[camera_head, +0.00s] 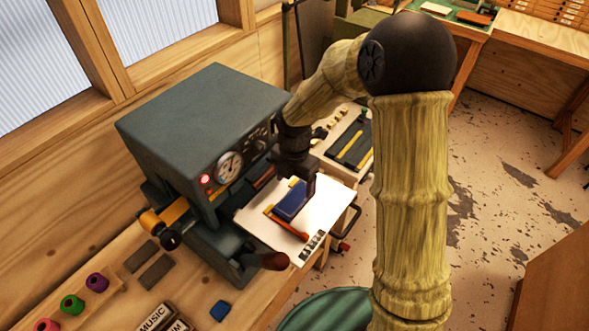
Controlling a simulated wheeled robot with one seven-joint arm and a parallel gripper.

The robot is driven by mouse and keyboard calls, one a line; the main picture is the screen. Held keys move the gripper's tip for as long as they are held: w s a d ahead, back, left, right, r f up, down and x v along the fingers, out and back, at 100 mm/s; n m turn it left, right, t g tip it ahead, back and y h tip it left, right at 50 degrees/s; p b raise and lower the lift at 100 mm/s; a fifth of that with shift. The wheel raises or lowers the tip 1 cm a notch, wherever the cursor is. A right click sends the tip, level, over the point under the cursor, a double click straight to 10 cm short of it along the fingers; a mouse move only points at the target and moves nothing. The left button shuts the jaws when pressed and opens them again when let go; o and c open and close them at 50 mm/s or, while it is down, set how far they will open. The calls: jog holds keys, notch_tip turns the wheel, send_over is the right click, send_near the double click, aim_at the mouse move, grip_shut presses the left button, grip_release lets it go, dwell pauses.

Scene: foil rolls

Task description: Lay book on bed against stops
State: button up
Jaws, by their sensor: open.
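The blue book (290,204) lies on the pale bed (328,209) of the grey press (205,115). An orange stop strip (290,226) runs along the book's near side, and a small yellow piece (293,182) shows at its far end. I cannot tell whether the book touches them. My gripper (304,188) is right over the book's far right part, pointing down. Its fingers are small and dark and partly merge with the book, but they look apart. The arm covers part of the area behind.
Foil rolls in purple (97,282), green (72,304) and red stand at lower left. A dark-handled lever (274,261) juts out by the bed's near corner. Signs reading MUSIC (154,318) and a small blue block (220,310) lie on the bench. A tray (350,146) with yellow bars is behind.

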notch_tip(320, 180, up, 6)
jog(key=shift+f+b, duration=0.2)
jog(key=shift+b, duration=0.15)
dwell(0.4)
jog(key=s+d+m+t, duration=0.1)
jog(key=s+d+m, duration=0.5)
jog(key=m, duration=0.8)
jog(key=s+d+m+t, duration=0.1)
jog(key=s+d+m, duration=0.5)
jog(key=m, duration=0.8)
jog(key=shift+s+d+t, duration=0.2)
jog(key=shift+d+t, duration=0.1)
jog(key=shift+d, duration=0.5)
